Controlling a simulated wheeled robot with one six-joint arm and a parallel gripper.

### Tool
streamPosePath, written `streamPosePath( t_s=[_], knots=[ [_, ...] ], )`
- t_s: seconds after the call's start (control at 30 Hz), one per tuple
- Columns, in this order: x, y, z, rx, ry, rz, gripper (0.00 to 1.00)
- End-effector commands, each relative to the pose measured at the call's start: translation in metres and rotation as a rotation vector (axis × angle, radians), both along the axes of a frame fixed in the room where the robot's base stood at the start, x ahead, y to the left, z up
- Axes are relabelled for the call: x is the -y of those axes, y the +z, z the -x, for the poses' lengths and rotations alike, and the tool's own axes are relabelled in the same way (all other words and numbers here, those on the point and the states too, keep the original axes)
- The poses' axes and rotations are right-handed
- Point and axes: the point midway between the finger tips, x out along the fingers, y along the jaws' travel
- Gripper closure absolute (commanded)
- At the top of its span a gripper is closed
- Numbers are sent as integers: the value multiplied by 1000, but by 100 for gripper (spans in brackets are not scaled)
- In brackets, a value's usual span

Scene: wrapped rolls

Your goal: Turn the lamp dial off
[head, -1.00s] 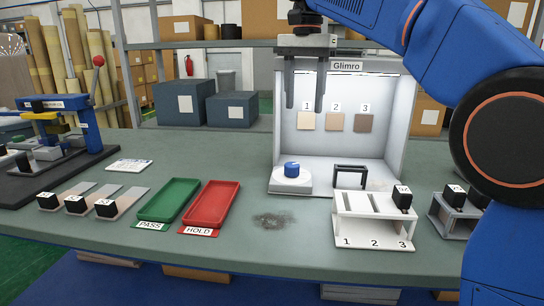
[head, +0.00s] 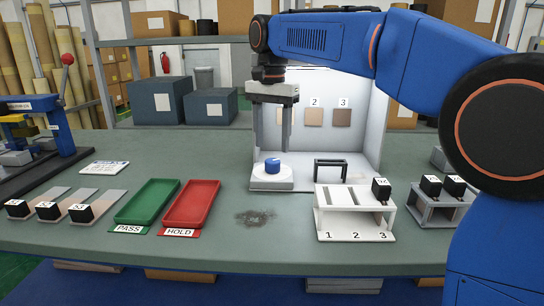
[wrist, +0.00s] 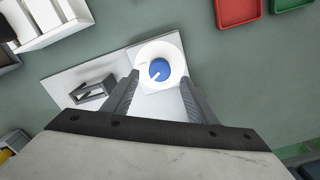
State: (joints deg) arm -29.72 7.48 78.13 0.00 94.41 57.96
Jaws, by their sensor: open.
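The lamp dial is a blue knob (head: 272,165) on a white round base (head: 271,181), standing at the front left of the white light booth (head: 360,130). In the wrist view the blue knob (wrist: 159,70) shows a white pointer line and sits ahead of the fingers, between their lines. My gripper (head: 272,150) points down, open and empty, with its two fingers just above and either side of the knob. In the wrist view my gripper (wrist: 166,82) shows both fingers apart. I cannot tell whether a finger touches the knob.
A black frame (head: 331,168) stands right of the dial. A white numbered rack (head: 328,209) with a black block is in front. Green (head: 147,203) and red (head: 192,205) trays lie left. The bench around the dark smudge (head: 255,217) is clear.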

Motion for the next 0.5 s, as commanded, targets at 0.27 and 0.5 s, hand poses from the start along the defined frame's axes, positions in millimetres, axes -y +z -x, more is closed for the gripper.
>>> streamPosePath(
  t_s=[0.27,0.5],
  knots=[
    [0,-40,0,0,0,1,48],
    [0,-52,0,0,0,-1,48]
  ],
)
